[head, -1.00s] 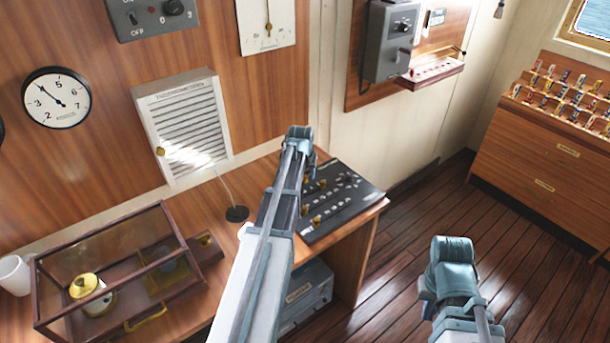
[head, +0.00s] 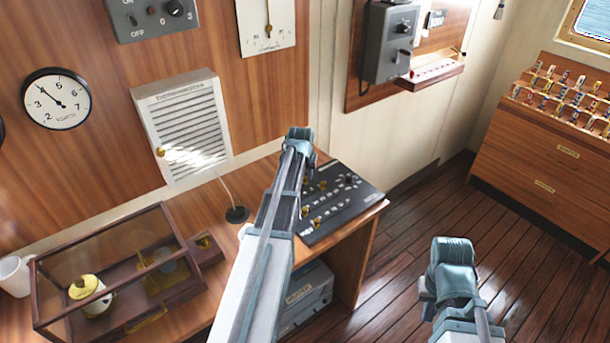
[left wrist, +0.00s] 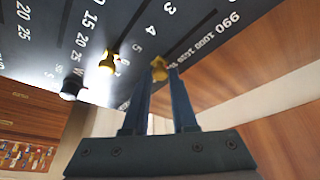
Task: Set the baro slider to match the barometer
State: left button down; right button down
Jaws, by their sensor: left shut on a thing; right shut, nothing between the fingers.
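The dark slider panel (head: 340,196) lies on the desk, partly hidden behind my left arm. In the left wrist view, my left gripper (left wrist: 160,80) is shut on a brass slider knob (left wrist: 159,66), beside a scale with 990, 1000 and 1020. The exact reading under the knob is hard to tell. In the head view its fingers are hidden by the wrist. My right gripper (head: 452,262) is over the floor, away from the panel.
A glass case (head: 115,270) and a white mug (head: 15,275) stand on the desk at left. A louvred thermometer box (head: 183,125) is on the wall. The floor (head: 400,215) at right is clear.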

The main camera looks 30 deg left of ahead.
dwell(0.6)
pick_arm(q)
jog(key=w, duration=0.1)
jog(key=w+d, duration=0.1)
jog(key=w, duration=0.1)
jog(key=shift+w+d, duration=0.15)
jog(key=c, duration=1.1)
grip_release()
jog(key=o, duration=0.4)
jog(key=shift+r, duration=0.1)
